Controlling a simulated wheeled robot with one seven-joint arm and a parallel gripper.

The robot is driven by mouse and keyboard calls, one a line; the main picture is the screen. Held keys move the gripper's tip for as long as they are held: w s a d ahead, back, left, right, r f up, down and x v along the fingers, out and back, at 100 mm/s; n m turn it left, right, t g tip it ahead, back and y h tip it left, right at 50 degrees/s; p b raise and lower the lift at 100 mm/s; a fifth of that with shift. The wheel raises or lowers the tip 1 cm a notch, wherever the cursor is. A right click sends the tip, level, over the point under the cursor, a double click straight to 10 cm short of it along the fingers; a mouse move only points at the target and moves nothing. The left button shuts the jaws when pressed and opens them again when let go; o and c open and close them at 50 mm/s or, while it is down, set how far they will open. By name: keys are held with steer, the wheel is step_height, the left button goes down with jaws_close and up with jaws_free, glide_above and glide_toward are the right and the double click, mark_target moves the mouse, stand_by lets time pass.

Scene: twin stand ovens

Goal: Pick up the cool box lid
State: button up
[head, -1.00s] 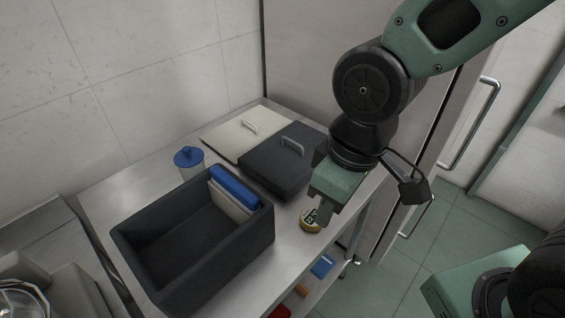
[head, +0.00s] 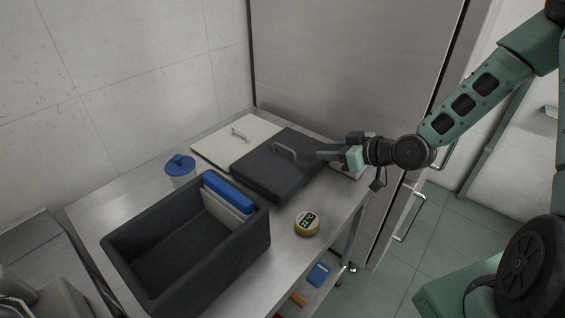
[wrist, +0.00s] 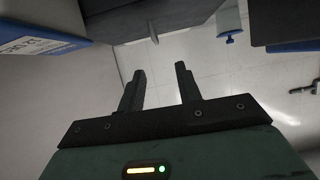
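A dark grey lid (head: 268,180) with a grey bar handle (head: 285,152) lies flat on the steel table, behind the open dark grey box (head: 190,260). I take it for the cool box lid, as its colour matches the box. My gripper (head: 320,155) is level, pointing left, just right of the handle and above the lid's right side. It looks apart from the handle. In the wrist view my gripper (wrist: 159,76) has its two fingers spread with nothing between them.
A white lid (head: 222,150) with a handle lies left of the dark one. A blue-topped jar (head: 180,166) stands behind the box, which holds a blue-and-white slab (head: 228,192). A round yellow timer (head: 307,223) sits near the front edge. A tall cabinet (head: 340,70) stands behind.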

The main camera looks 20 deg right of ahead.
steer(key=p, duration=0.4)
glide_toward(284, 147)
steer(key=shift+t, duration=0.3)
steer(key=x, duration=0.4)
steer(key=shift+w+a+f, duration=0.15)
steer(key=shift+w, duration=0.05)
steer(key=shift+f+p+x, duration=0.15)
steer(key=shift+p+x, duration=0.4)
steer(key=shift+x, duration=0.9)
steer(key=shift+f+p+x, duration=0.15)
steer(key=shift+p+x, duration=0.35)
steer(key=shift+x, duration=0.9)
jaws_close()
